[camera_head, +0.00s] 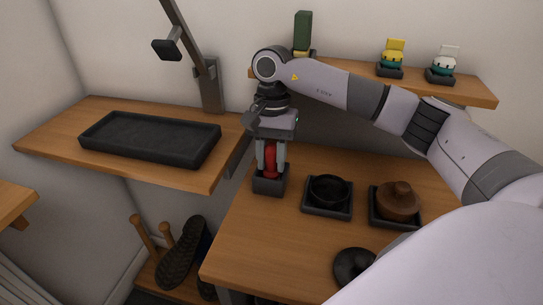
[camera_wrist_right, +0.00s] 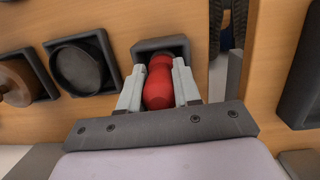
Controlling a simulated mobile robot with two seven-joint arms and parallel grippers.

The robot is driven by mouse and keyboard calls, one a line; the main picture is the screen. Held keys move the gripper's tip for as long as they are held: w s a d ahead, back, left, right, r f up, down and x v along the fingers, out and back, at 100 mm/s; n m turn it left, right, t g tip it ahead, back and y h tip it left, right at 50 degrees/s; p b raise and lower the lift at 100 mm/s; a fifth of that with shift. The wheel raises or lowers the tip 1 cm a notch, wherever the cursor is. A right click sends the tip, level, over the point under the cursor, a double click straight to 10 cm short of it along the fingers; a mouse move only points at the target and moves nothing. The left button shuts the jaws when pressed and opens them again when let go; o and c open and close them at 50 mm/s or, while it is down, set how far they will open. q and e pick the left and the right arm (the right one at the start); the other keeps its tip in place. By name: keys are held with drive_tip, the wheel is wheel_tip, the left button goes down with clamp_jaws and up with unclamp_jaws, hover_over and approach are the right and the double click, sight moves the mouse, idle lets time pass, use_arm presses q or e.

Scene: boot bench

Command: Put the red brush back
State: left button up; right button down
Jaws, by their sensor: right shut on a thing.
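The red brush (camera_head: 270,160) is upright between the fingers of my right gripper (camera_head: 271,165), which is shut on it. Its red rounded handle (camera_wrist_right: 158,86) also shows between the two grey fingers in the right wrist view. Directly below is a small black square holder (camera_head: 270,184) near the left edge of the wooden bench, and it also shows in the wrist view (camera_wrist_right: 161,46). The brush's lower end is at or inside the holder's opening; I cannot tell how deep it is. My left gripper is not in view.
To the right are a black bowl (camera_head: 328,189) and a brown lidded pot (camera_head: 398,200) on black trays. A long black tray (camera_head: 150,138) sits on the left shelf. Small brushes (camera_head: 391,62) stand on the back shelf.

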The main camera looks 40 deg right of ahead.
drive_tip(key=shift+f, duration=0.2)
drive_tip(key=c, duration=0.8)
unclamp_jaws()
drive_tip(key=shift+r, duration=0.1)
drive_tip(key=r, duration=0.4)
drive_tip(key=w+d+r, duration=0.1)
drive_tip(key=r, duration=0.7)
drive_tip(key=shift+w+d, duration=0.15)
drive_tip(key=shift+w, duration=0.15)
